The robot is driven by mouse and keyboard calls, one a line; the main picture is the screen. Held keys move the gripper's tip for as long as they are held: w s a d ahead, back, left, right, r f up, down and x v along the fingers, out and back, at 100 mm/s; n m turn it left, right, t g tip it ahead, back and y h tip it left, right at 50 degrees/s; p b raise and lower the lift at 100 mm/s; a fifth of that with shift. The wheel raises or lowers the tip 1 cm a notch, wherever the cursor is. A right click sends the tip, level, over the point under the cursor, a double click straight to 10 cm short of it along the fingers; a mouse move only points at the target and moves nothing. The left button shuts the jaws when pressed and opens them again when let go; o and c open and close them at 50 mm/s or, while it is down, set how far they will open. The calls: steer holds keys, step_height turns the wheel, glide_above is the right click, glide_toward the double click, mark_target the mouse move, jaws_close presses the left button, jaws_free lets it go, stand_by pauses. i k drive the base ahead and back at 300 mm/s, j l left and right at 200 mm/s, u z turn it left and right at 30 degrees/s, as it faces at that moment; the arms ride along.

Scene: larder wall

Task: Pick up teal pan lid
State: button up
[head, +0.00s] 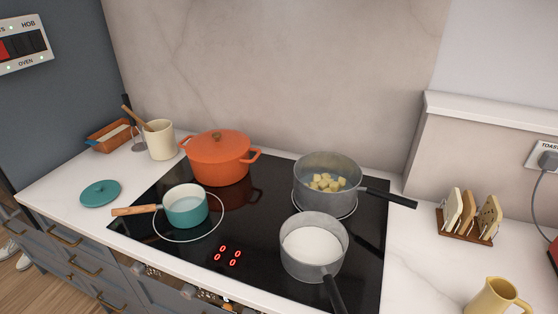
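The teal pan lid (100,193) lies flat on the white worktop, left of the black hob, with a small knob on top. A small teal pan (186,207) with a wooden handle stands on the hob to the right of the lid, uncovered, with pale liquid in it. The handle points left toward the lid. My gripper does not show in the head view.
An orange lidded pot (218,158), a grey pan with yellowish cubes (328,184) and a grey pan with white contents (313,248) stand on the hob (258,212). A cream utensil pot (160,140) and an orange dish (109,136) stand behind the lid.

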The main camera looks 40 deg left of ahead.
mark_target(102, 193)
steer(key=u, duration=2.75)
steer(key=k+z, duration=0.1)
steer(key=k, duration=0.55)
steer(key=z, duration=1.35)
steer(key=j+z, duration=0.2)
steer(key=z, duration=0.2)
steer(key=i+j+z, duration=0.1)
steer(key=j+z, duration=0.2)
steer(key=z, duration=0.15)
steer(key=j+z, duration=0.2)
steer(key=z, duration=0.2)
steer(key=k+j, duration=0.1)
steer(key=j, duration=0.6)
steer(key=k+j, duration=0.1)
steer(key=j, duration=0.6)
steer(key=k+j, duration=0.1)
steer(key=j, duration=0.6)
